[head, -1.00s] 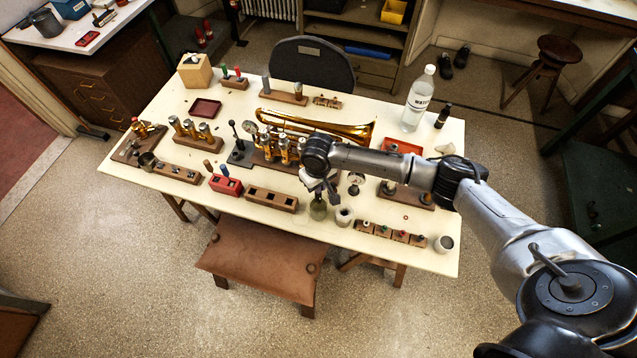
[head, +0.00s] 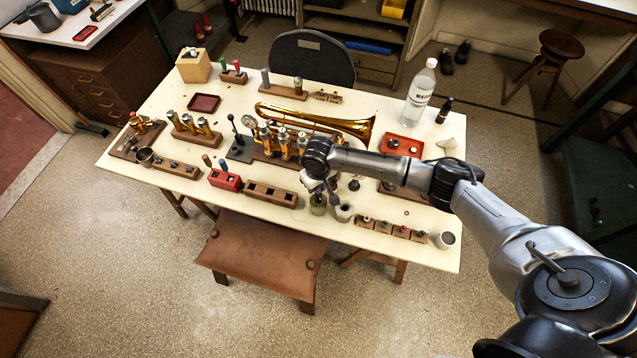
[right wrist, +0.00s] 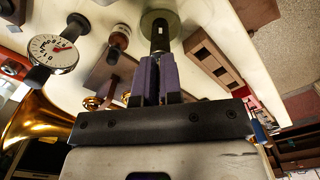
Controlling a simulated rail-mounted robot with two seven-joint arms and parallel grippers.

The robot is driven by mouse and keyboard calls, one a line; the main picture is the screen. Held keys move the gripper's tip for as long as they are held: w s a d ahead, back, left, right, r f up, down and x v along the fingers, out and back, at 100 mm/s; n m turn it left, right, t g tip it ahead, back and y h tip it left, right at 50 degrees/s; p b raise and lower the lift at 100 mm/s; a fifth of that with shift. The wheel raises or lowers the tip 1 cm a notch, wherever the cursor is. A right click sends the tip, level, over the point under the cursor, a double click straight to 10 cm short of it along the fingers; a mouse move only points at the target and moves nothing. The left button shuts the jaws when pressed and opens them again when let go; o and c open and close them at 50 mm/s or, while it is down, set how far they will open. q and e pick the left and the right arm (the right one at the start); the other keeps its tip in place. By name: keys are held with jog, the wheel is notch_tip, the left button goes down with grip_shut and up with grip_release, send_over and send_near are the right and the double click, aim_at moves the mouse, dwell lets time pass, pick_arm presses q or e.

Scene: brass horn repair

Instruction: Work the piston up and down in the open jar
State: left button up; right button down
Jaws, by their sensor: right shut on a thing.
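The open jar (head: 318,205) is a small greenish glass vessel near the front edge of the table, and its round mouth also shows at the top of the right wrist view (right wrist: 160,17). My right gripper (head: 320,187) is above the jar, pointing down. Its purple-grey fingers (right wrist: 159,75) are shut on the dark piston (right wrist: 160,38), which lines up with the jar's mouth. How deep the piston sits is hidden. My left gripper is not in view.
A white cup (head: 344,212) stands close beside the jar on the right. A wooden block with holes (head: 270,195) is to its left, with a brass horn (head: 320,120) behind. A dial gauge (right wrist: 53,53) shows near the gripper. A water bottle (head: 419,95) stands farther back.

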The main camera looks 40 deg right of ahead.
jog(key=shift+f+b, duration=0.45)
jog(key=shift+f, duration=0.8)
jog(key=shift+f+b, duration=0.6)
jog(key=shift+f, duration=0.75)
jog(key=shift+r, duration=0.15)
jog(key=shift+r+p, duration=0.25)
jog(key=shift+p, duration=0.2)
notch_tip(320, 180, up, 3)
jog(key=p, duration=0.4)
jog(key=shift+f, duration=0.1)
jog(key=shift+f, duration=0.1)
